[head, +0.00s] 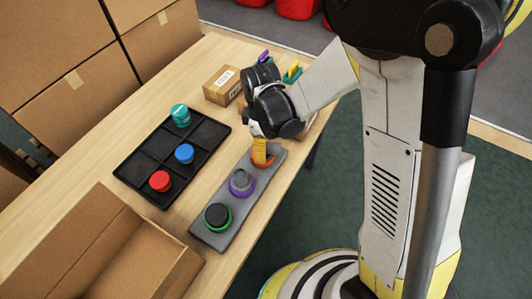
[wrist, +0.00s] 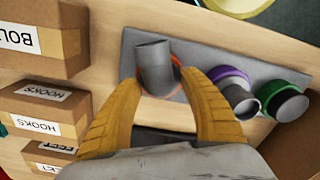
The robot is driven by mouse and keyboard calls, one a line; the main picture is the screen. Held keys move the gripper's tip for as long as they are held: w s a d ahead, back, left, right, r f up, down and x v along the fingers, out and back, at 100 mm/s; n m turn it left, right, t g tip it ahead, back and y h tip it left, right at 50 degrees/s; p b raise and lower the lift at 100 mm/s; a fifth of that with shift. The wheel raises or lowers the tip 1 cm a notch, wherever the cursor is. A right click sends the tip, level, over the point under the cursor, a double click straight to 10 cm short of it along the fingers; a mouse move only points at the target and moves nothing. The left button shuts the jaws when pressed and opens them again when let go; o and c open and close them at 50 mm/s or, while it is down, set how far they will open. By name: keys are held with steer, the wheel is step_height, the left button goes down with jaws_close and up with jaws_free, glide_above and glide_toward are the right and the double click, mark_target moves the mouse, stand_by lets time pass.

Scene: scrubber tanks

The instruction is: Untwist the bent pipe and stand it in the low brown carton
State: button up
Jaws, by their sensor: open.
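The bent pipe (wrist: 154,66) is a grey elbow standing in an orange ring (head: 263,163) at the far end of a grey plate (head: 208,234). In the wrist view its open end shows, and its foot sits in the ring. My gripper (wrist: 162,80) is open, with one yellow finger on each side of the pipe; I cannot tell whether either touches it. In the head view my gripper (head: 261,152) hides most of the pipe. The low brown carton (head: 145,262) stands open at the lower left, its visible inside empty.
The plate also bears a grey fitting in a purple ring (head: 241,183) and a dark one in a green ring (head: 217,217). A black divided tray (head: 150,152) holds teal, blue and red pieces. Small labelled boxes (head: 222,85) stand beyond; large cartons (head: 62,75) stand at left.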

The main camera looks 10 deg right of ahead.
jaws_close()
steer(key=shift+n, duration=0.8)
steer(key=shift+n, duration=0.7)
